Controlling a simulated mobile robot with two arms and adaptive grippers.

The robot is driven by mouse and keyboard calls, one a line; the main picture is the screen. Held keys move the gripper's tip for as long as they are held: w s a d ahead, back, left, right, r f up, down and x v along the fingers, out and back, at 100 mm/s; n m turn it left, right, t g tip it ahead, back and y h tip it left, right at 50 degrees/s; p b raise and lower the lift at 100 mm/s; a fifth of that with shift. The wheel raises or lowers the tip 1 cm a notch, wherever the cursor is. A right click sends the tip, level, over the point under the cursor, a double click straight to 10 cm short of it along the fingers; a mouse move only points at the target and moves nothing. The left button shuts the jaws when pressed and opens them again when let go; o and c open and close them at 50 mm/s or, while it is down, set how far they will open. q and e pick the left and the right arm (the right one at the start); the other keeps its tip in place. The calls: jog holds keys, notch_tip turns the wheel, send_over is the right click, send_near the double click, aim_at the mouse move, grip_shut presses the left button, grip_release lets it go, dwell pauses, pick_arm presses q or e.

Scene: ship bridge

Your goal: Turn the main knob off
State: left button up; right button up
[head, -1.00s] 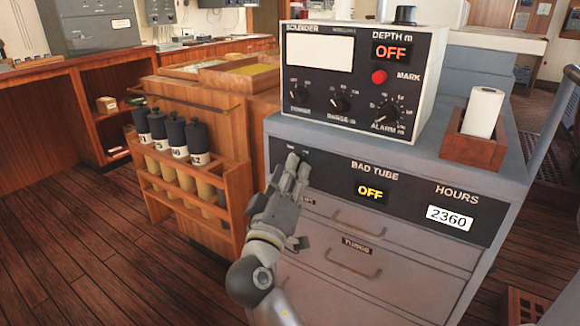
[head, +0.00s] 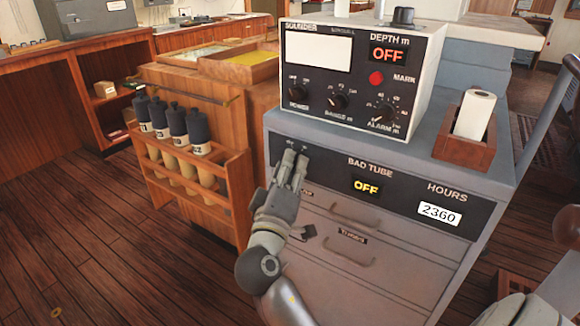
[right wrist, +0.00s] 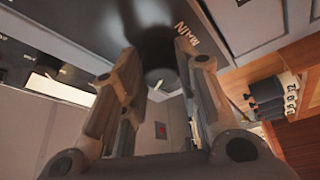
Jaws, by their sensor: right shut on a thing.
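The main knob (right wrist: 157,52) shows dark and blurred in the right wrist view, between my finger ends, beside the label MAIN. My right gripper (head: 293,158) is at the left end of the dark strip (head: 330,172) on the grey cabinet. Its fingers are shut on the knob and hide it in the head view; its pointing direction cannot be read. In the right wrist view the gripper (right wrist: 158,62) reaches up to the panel. My left gripper is not in view.
The sounder box (head: 345,70) stands on the cabinet top; its depth display (head: 388,55) reads OFF. The bad tube display (head: 366,187) also reads OFF. A wooden rack (head: 190,178) with dark-capped bottles is left of my right arm. Drawer handles (head: 350,218) stick out below the strip.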

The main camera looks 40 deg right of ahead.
dwell(0.3)
jog(key=o, duration=1)
jog(key=shift+a, duration=0.1)
jog(key=v, duration=1.2)
